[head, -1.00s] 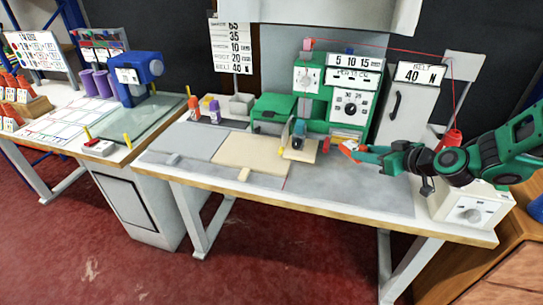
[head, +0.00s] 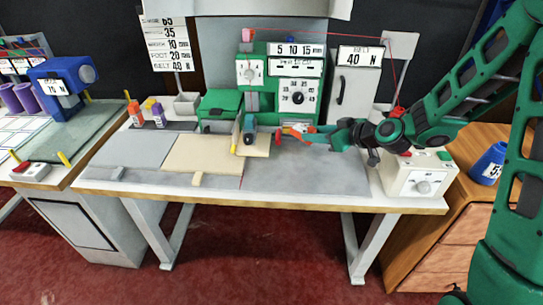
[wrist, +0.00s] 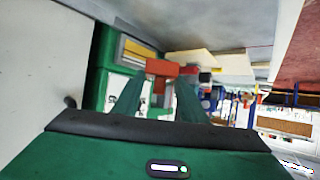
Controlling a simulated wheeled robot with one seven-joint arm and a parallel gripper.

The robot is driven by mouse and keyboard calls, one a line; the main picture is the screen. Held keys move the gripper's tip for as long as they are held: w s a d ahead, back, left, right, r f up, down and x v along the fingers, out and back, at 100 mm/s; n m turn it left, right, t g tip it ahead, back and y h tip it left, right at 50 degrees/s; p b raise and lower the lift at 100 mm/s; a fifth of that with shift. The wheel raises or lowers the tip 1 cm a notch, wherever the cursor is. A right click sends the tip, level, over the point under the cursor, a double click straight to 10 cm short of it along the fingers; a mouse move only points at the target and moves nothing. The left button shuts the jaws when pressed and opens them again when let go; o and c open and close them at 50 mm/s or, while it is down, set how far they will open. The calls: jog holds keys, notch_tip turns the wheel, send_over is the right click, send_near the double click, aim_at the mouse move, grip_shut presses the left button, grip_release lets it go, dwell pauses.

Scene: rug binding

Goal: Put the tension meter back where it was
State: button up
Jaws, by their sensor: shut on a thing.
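My gripper (head: 318,134) reaches in from the right over the middle bench. It is shut on a small red-orange thing (head: 296,130), which seems to be the tension meter, though no label is readable. In the wrist view the red-orange block (wrist: 162,68) shows just beyond my two dark green fingers (wrist: 158,104), with a narrower part between them. The held thing is in front of the green machine (head: 290,88) and just right of the blue-grey presser part (head: 250,130). Whether it touches the machine or bench is unclear.
A cream plate (head: 206,154) lies on the grey bench top (head: 300,176). A white box with a dial (head: 417,178) stands at the bench's right end. The bench's front right is clear.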

jog(key=shift+a+f, duration=0.15)
jog(key=shift+f, duration=2.25)
jog(key=shift+a+f, duration=0.1)
jog(key=shift+f, duration=2.25)
jog(key=shift+f, duration=0.1)
jog(key=o, duration=1.4)
jog(key=shift+o, duration=0.2)
